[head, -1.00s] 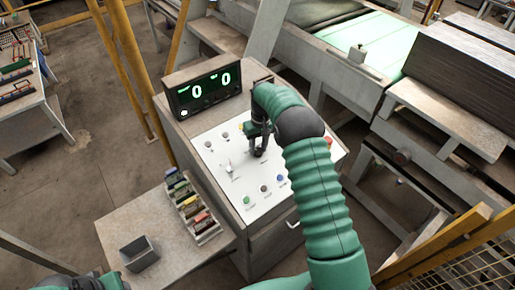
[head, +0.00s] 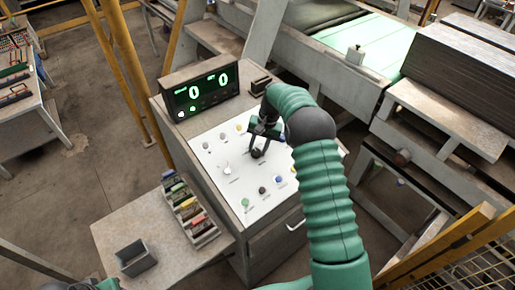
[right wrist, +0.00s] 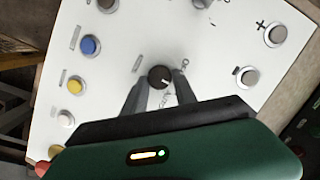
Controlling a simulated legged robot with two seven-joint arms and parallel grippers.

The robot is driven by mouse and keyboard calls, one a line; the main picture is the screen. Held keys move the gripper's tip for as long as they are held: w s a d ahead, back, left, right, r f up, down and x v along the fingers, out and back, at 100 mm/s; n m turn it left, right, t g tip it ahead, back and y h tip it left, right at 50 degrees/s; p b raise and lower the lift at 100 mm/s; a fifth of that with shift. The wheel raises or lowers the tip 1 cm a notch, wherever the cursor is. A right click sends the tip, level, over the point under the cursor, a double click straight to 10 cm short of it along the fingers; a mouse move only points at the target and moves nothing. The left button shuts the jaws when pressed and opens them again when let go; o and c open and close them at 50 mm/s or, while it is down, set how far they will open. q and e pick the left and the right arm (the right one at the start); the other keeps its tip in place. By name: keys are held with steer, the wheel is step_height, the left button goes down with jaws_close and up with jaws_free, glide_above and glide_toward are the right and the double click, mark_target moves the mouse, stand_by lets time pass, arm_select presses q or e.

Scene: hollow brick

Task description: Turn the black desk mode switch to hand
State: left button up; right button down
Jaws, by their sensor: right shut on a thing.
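The black desk mode switch (head: 257,153) is a round knob on the white panel of the control desk. In the right wrist view the knob (right wrist: 160,76) has a pale pointer mark aimed right and slightly down. My right gripper (head: 265,139) reaches down to it from above. Its two fingers (right wrist: 160,92) stand on either side of the knob and are shut on it. The small lettering around the knob is too blurred to read. Only a bit of my left arm shows at the bottom left; its gripper is out of sight.
The white panel (head: 215,165) carries several other buttons and knobs, including a blue button (right wrist: 90,45) and a yellow button (right wrist: 75,85). A display (head: 200,92) shows two green zeros. A grey bin (head: 137,257) and a crate of coloured items (head: 205,234) stand at lower left.

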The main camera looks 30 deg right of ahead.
stand_by(0.4)
steer(key=c, duration=1)
jaws_free()
steer(key=shift+r, duration=0.1)
steer(key=b+v, duration=0.3)
steer(key=v, duration=1.3)
steer(key=shift+d+r, duration=0.2)
steer(key=shift+d, duration=0.1)
